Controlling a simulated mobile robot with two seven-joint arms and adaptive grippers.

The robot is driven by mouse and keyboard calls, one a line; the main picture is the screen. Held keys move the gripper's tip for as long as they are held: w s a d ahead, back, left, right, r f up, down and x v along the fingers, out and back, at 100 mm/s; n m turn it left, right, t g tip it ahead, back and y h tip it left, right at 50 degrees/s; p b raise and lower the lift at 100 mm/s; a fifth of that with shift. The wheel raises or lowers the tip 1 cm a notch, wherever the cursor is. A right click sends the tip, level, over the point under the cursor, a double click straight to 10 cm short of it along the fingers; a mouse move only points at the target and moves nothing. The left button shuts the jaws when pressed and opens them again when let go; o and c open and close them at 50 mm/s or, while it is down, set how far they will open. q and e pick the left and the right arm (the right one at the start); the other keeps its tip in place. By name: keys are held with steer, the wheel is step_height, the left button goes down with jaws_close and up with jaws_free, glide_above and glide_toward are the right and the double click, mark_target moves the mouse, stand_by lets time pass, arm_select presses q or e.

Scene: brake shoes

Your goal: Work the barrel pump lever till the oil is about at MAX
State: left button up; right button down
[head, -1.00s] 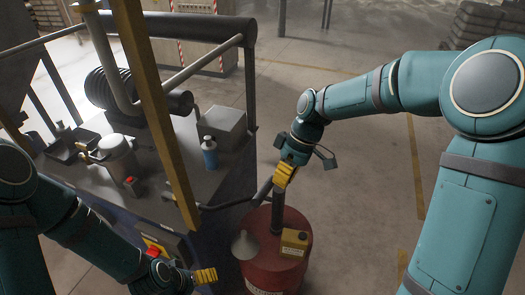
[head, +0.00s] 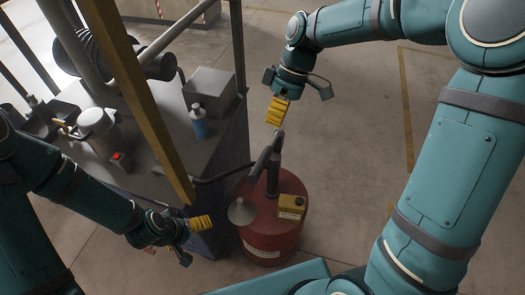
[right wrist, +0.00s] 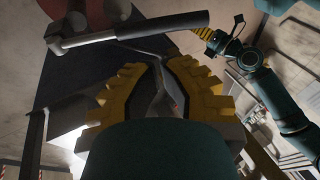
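The red barrel (head: 258,238) stands on the floor beside the bench. Its upright pump (head: 273,182) rises from the lid, and the pump lever's dark grip (head: 261,163) slants down to the left from the top. My right gripper (head: 277,112) is above the pump, apart from it. In the right wrist view, its yellow fingers (right wrist: 160,85) are spread with a gap, and the lever grip (right wrist: 165,28) lies beyond the tips, not between them. My left gripper (head: 200,222) is left of the barrel; its finger gap is unclear. No readable oil level or MAX mark shows.
The bench (head: 165,165) holds a blue bottle (head: 198,122), a grey box (head: 209,91) and a white pot (head: 97,124). A yellow post (head: 142,95) crosses in front. Floor right of the barrel is clear.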

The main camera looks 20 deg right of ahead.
mark_target(260, 158)
arm_select(q)
steer(key=shift+f, duration=0.3)
arm_select(e)
steer(key=x, duration=1)
steer(key=shift+a+f, duration=0.15)
steer(key=shift+f, duration=0.1)
